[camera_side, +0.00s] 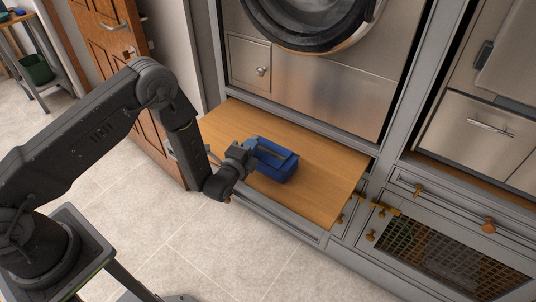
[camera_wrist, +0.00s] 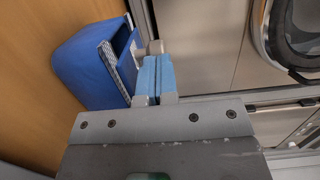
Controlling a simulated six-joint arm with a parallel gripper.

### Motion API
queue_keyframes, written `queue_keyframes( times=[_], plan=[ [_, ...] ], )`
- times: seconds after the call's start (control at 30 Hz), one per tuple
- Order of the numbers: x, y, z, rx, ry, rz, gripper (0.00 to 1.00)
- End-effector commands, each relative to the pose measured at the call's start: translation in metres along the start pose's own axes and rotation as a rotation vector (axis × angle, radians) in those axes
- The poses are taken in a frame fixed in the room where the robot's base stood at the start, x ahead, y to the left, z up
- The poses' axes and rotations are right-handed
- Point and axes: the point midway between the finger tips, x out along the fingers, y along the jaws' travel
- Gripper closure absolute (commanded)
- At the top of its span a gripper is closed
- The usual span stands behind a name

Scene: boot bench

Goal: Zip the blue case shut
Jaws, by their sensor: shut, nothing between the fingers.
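The blue case (camera_side: 284,169) lies on the wooden pull-out board. In the wrist view the blue case (camera_wrist: 82,68) fills the left side, with a pale, toothed-looking strip along its edge and a gap between its blue walls. The zip's slider cannot be made out. My gripper (camera_side: 257,146) is at the left, upper end of the case in the side view. In the wrist view my gripper (camera_wrist: 153,68) has its light blue fingers pressed together, empty, just right of the case's edge. Whether the fingers touch the case is unclear.
The wooden board (camera_side: 325,165) has free room right of the case. A steel front with a round-doored machine (camera_side: 310,18) rises behind it. Brass knobs and handles (camera_side: 384,208) stick out at the lower right. A wooden door (camera_side: 113,45) stands at the left.

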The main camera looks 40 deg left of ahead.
Motion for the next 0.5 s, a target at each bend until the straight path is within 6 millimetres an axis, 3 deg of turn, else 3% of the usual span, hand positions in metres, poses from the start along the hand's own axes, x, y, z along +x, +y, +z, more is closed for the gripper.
queue_keyframes(
  times=[0.13, 0.5],
  plan=[
    [0.0018, -0.0006, 0.012, -0.001, -0.001, -0.001, 1.0],
    [0.001, -0.0005, 0.0105, 0.0, 0.001, -0.001, 1.0]
  ],
)
